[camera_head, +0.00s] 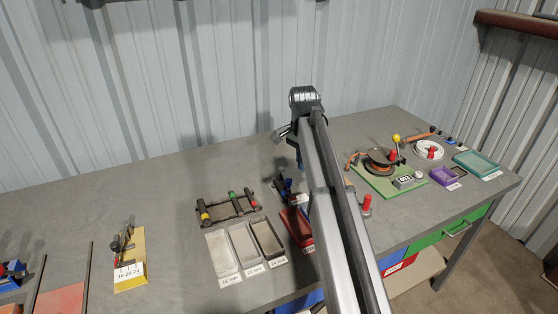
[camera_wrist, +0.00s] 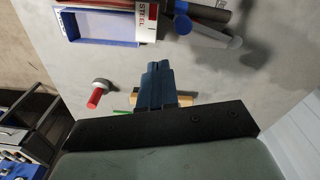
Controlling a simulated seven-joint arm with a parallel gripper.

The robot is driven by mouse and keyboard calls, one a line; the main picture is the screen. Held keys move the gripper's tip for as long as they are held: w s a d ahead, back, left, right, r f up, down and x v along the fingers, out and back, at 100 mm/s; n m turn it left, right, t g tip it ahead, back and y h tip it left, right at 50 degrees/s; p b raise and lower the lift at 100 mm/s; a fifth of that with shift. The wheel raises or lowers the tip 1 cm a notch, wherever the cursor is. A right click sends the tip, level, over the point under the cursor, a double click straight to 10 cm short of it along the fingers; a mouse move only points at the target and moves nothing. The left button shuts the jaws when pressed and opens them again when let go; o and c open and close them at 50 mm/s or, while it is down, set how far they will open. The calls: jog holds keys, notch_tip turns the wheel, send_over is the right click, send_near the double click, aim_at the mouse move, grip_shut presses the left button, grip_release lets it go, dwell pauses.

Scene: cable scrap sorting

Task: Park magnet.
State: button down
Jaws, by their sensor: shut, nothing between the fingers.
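A red-handled piece with a round grey base, which looks like the magnet (camera_wrist: 97,93), stands on the bench in the wrist view, left of my fingers and apart from them. In the head view what seems to be the same red-handled piece (camera_head: 367,204) is just right of my arm. My gripper (camera_wrist: 157,66) shows its blue fingers shut together with nothing between them, over the bench. In the head view my arm hides most of the gripper. A blue-walled tray with a STEEL label (camera_wrist: 103,43) is beyond the fingers, at the upper left of the wrist view.
Dark and grey rod-like pieces (camera_wrist: 215,35) lie beside the STEEL tray. A green board with a reel (camera_head: 377,187), a purple tray (camera_head: 444,176) and a teal tray (camera_head: 476,165) sit at right. Three labelled trays (camera_head: 222,272) stand left of my arm. The rear bench is clear.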

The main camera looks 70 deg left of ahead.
jog(key=s+a, duration=0.3)
jog(key=s, duration=0.4)
jog(key=shift+n+g, duration=0.3)
jog(key=shift+w+f, duration=0.2)
jog(key=shift+f, duration=3.25)
jog(key=shift+w+d, duration=0.2)
jog(key=shift+w, duration=1.15)
jog(key=shift+w+d, duration=0.15)
jog(key=shift+w, duration=1.15)
jog(key=shift+w+a, duration=0.1)
jog(key=shift+w, duration=0.9)
jog(key=shift+w+a, duration=0.3)
jog(key=shift+w, duration=0.5)
jog(key=shift+w+a, duration=0.3)
jog(key=shift+w, duration=0.45)
jog(key=shift+w+a, duration=0.65)
jog(key=shift+w, duration=0.15)
jog(key=shift+w, duration=0.1)
jog(key=shift+s+d, duration=0.45)
